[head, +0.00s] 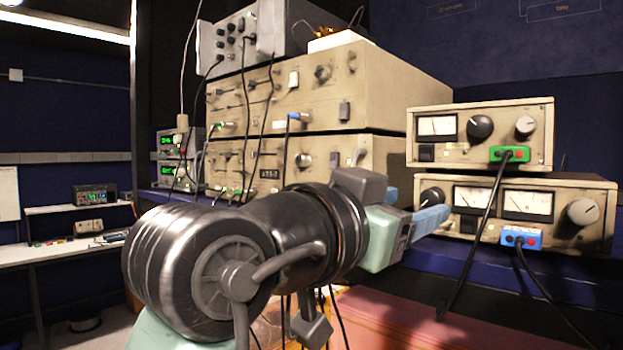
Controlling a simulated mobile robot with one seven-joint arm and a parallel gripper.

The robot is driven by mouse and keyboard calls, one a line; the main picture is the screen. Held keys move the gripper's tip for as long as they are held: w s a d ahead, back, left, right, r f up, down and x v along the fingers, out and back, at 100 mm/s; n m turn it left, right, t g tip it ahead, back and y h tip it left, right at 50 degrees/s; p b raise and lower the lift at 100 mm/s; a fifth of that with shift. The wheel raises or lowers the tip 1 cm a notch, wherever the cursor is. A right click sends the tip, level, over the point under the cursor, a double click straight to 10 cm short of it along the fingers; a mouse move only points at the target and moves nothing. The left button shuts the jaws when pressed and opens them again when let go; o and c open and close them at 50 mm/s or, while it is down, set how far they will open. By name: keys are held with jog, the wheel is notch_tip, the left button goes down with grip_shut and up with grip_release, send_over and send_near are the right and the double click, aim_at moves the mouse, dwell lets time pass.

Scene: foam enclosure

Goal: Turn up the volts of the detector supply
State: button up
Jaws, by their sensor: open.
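Two beige power supplies are stacked at the right. The upper supply (455,153) has one meter, a black knob (480,127), a pale knob (525,127) and a green plug. The lower supply (603,235) has two meters, a black knob (432,196) at its left, a pale knob (582,211) and a blue plug. I cannot read which one is the detector supply. My gripper (420,204) is open, its blue fingers pointing at the left end of the lower supply. The lower black knob shows just beyond the fingers; I cannot tell whether they touch it.
A tall stack of beige instruments (385,85) with cables stands behind my arm. Black cables hang from the green plug (510,154) and blue plug (521,237) in front of the supplies. A side bench (60,255) is at far left. A reddish surface (400,325) lies below.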

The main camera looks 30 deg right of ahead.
aim_at(429, 200)
jog(key=p+x, duration=0.1)
jog(key=x, duration=0.2)
jog(key=shift+d+r, duration=0.1)
jog(key=shift+d, duration=0.2)
jog(key=shift+w+d, duration=0.25)
jog(key=shift+d, duration=0.05)
jog(key=shift+c, duration=0.3)
grip_shut()
